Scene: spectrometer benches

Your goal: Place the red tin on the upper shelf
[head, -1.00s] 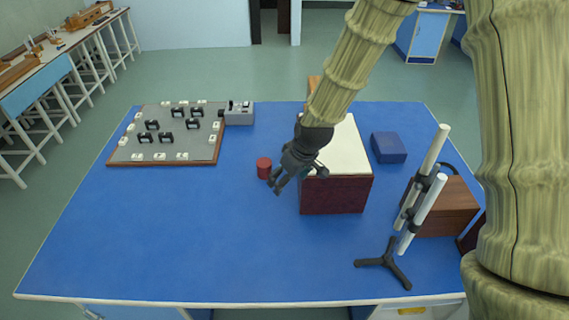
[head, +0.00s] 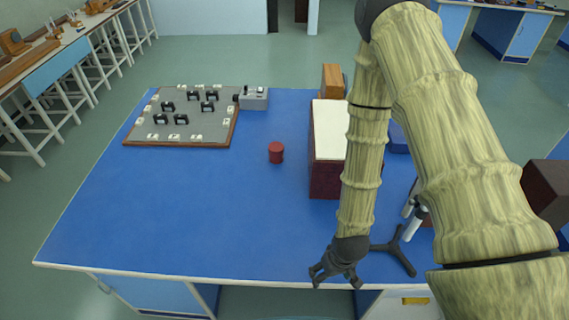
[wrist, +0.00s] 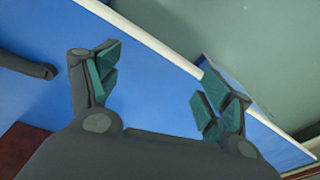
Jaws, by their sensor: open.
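The red tin (head: 276,152) stands upright on the blue bench top (head: 190,215), left of a dark red box with a cream top (head: 328,130). My gripper (head: 335,283) is at the bench's front edge, well in front of the tin and to its right. It is open and empty. In the wrist view its two fingers (wrist: 155,88) are spread over the blue surface and its pale edge; the tin is not in that view. I cannot make out an upper shelf for certain.
A board with several black pieces (head: 185,115) lies at the back left, beside a grey device (head: 254,98). A black tripod foot (head: 395,248) stands right of my gripper. A wooden block (head: 332,80) is behind the cream-topped box. The bench's left front is clear.

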